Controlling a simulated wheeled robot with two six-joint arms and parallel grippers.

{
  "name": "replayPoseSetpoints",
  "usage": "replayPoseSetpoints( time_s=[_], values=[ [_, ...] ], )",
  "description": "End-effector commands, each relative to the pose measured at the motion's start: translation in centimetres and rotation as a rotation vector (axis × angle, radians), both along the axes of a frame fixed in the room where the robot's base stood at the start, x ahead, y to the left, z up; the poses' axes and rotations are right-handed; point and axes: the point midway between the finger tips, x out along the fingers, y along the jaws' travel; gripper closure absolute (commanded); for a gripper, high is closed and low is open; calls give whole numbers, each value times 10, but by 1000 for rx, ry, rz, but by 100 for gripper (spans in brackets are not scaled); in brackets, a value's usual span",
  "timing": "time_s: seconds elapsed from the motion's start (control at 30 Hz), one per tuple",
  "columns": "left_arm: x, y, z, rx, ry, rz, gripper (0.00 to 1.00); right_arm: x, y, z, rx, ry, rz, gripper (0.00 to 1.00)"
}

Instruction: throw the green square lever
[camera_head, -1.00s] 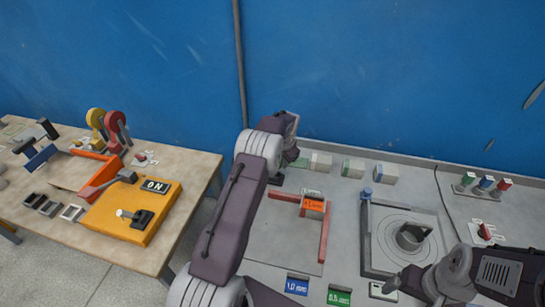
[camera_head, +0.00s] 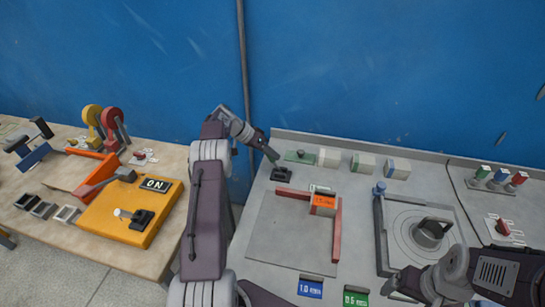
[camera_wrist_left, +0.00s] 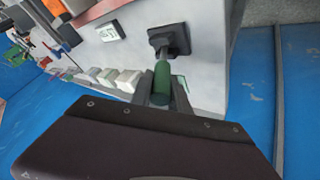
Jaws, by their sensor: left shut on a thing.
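The lever has a dark square base (camera_head: 282,174) at the back left of the grey bench in the head view. In the left wrist view its base (camera_wrist_left: 168,40) shows with a green rounded handle (camera_wrist_left: 161,85) on a grey stem. My left gripper (camera_head: 274,157) reaches down to the lever from the upper left. In the left wrist view the left gripper (camera_wrist_left: 160,98) is shut on the green handle, its fingers on either side. My right gripper (camera_head: 396,285) hangs at the lower right, over the bench, away from the lever; its finger gap is unclear.
A green plate (camera_head: 300,157) and several pale blocks (camera_head: 364,164) line the back edge beside the lever. A red angled rail (camera_head: 337,235) and an orange-faced block (camera_head: 323,203) stand in front. A blue wall closes the back.

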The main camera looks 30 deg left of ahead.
Motion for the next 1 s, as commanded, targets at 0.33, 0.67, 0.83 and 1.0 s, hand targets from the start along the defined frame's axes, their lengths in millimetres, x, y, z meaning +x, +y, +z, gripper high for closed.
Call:
replayPoseSetpoints(
  time_s=[0.33,0.67,0.83,1.0],
  values=[
    [-2,0,-6,-50,-2,-2,100,0,0,-7,0,0,0,16],
    [-3,0,-6,-52,0,-2,100,0,0,-7,0,0,0,16],
    [-2,0,-5,-52,-3,-1,57,0,0,-7,0,0,0,16],
    [-1,0,-4,-51,-6,-1,57,0,0,-7,0,0,0,16]
  ],
)
